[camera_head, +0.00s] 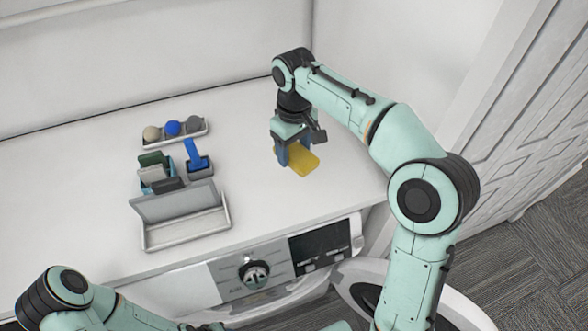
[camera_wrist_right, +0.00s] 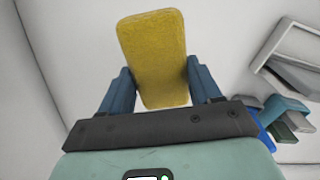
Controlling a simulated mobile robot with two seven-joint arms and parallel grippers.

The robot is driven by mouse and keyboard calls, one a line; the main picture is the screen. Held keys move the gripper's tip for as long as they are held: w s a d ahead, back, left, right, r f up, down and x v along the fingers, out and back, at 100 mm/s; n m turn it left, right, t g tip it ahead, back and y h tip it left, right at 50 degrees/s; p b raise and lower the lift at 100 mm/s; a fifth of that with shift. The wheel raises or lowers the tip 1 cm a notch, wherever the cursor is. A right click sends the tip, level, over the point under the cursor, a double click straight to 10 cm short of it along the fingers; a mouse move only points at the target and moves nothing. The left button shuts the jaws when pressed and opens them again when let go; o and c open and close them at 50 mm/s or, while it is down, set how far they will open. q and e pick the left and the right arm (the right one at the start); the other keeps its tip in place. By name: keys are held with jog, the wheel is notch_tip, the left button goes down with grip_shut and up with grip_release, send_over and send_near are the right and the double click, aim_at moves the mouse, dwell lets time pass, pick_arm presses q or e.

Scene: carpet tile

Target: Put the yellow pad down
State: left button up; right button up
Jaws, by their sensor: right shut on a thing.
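The yellow pad (camera_head: 303,162) is in my right gripper (camera_head: 283,158), over the right part of the white counter. In the right wrist view the yellow pad (camera_wrist_right: 153,58) sits between the two blue fingers of the right gripper (camera_wrist_right: 160,90), which are shut on it. I cannot tell whether the pad touches the counter. My left arm shows at the lower left of the head view, but its gripper is not in view.
On the white counter (camera_head: 245,110) stand a tray with several balls (camera_head: 176,132), a holder with a blue item (camera_head: 197,160), a holder with grey and green pieces (camera_head: 156,173) and an open grey case (camera_head: 184,214). A washing machine (camera_head: 255,275) is below. The counter around the pad is clear.

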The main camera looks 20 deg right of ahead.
aim_at(295, 151)
jog(key=f, duration=0.3)
jog(key=shift+s+f, duration=0.2)
jog(key=shift+s, duration=0.05)
jog(key=shift+s+f+b, duration=0.1)
jog(key=shift+f+b, duration=0.05)
jog(key=shift+b, duration=0.15)
jog(key=f, duration=0.4)
jog(key=shift+w+f+b, duration=0.1)
jog(key=shift+w+b, duration=0.15)
jog(key=shift+b, duration=0.1)
jog(key=shift+s+f, duration=0.1)
jog(key=shift+f, duration=0.15)
jog(key=o, duration=0.9)
pick_arm(q)
jog(key=s+f, duration=0.2)
jog(key=shift+s+f, duration=0.15)
jog(key=shift+s, duration=0.25)
pick_arm(e)
jog(key=shift+o, duration=0.2)
pick_arm(q)
jog(key=shift+w, duration=0.1)
pick_arm(e)
jog(key=shift+r, duration=0.2)
